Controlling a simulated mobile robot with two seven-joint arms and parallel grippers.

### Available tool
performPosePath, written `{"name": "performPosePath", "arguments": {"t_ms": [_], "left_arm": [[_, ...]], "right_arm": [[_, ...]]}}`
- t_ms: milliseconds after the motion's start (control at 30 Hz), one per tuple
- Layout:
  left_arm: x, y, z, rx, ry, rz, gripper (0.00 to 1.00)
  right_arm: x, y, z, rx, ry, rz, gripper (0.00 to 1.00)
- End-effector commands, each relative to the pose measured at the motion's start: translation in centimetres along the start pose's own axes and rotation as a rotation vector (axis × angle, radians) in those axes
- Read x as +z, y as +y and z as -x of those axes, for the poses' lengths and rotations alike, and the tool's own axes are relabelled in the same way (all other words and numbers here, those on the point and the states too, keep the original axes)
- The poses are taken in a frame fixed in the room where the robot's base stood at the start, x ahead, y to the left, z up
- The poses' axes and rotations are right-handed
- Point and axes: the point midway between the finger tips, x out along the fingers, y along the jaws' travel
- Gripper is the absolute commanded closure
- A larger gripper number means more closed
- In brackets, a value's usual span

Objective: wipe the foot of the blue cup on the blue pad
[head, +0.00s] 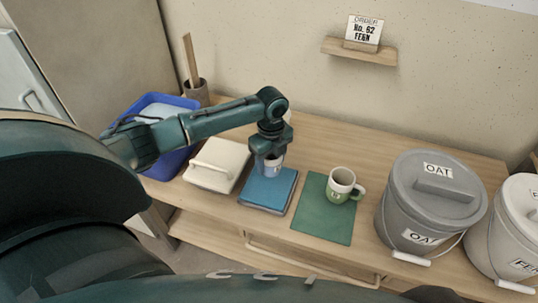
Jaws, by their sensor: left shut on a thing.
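My left gripper (268,150) points down over the blue pad (266,190) and is shut on the blue cup (271,167). The cup is small in the picture, pale blue, and partly hidden by the gripper. It is upright at the back part of the pad. I cannot tell whether its foot touches the pad. My right gripper is not in view.
A green mat (322,224) with a white and green mug (341,186) lies right of the pad. A cream lidded box (214,166) and blue tub (166,163) stand left. Grey (408,210) and white (490,240) buckets stand right. A shelf (358,52) is on the wall.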

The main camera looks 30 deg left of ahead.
Motion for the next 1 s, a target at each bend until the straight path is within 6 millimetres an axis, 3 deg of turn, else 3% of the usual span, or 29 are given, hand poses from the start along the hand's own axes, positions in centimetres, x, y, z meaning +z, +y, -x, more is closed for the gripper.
{"name": "performPosePath", "arguments": {"t_ms": [267,633,1000], "left_arm": [[0.6,0.2,-1.4,-0.002,0.0,-0.081,0.72],[0.6,0.2,-5.0,-0.003,-0.002,-0.08,0.72],[0.5,0.2,-5.2,-0.002,-0.001,-0.079,0.72]], "right_arm": [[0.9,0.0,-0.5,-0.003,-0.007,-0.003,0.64],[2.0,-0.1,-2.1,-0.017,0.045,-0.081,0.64],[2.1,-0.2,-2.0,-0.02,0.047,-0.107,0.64]]}}
